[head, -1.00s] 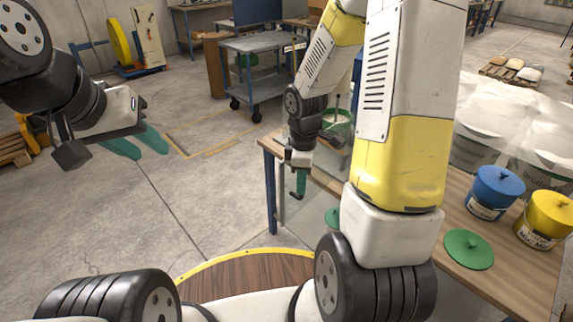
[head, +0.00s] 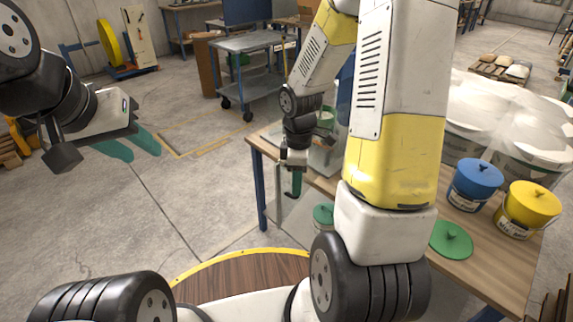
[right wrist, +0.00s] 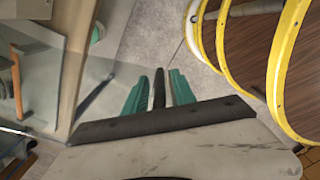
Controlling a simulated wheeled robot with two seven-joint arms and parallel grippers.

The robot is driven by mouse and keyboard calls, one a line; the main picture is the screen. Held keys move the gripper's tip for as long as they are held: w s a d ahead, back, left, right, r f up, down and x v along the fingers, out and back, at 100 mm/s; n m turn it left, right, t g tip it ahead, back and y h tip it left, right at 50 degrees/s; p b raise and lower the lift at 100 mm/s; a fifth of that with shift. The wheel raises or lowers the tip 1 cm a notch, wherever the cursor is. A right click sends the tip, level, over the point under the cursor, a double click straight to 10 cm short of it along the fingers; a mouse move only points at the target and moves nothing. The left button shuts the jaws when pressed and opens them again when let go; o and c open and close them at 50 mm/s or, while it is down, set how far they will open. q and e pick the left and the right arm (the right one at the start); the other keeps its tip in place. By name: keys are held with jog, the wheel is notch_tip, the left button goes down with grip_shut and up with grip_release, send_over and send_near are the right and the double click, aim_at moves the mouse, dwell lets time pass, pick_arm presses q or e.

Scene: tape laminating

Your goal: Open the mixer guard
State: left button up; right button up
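The mixer guard (head: 306,205), a clear panel with a grey upright bar (head: 279,196), stands at the near left end of the table. My right gripper (head: 296,184) is beside this bar, pointing down. In the right wrist view its green fingers (right wrist: 158,92) stand close on both sides of a dark upright piece (right wrist: 158,86), which looks like the guard's handle. The contact itself is hard to see. Clear panes also show at the left of that view. My left gripper (head: 132,148) is open and empty over the floor, far left of the table.
The wooden table (head: 490,262) carries a blue bucket (head: 473,187), a yellow bucket (head: 528,210) and a green lid (head: 451,240). A green-lidded container (head: 323,215) shows behind my right arm. A grey cart (head: 245,65) stands behind. The floor left of the table is free.

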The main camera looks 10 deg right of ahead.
jog(key=shift+r, duration=0.1)
notch_tip(320, 180, up, 7)
jog(key=shift+r, duration=0.3)
dwell(0.4)
jog(key=shift+r, duration=0.35)
jog(key=s+a+r+m+t+y, duration=0.2)
jog(key=s+r+m+t, duration=0.4)
jog(key=s+r+m, duration=0.6)
notch_tip(320, 180, up, 4)
jog(key=shift+a+r+m, duration=0.1)
jog(key=shift+a+m, duration=0.3)
jog(key=shift+m, duration=0.4)
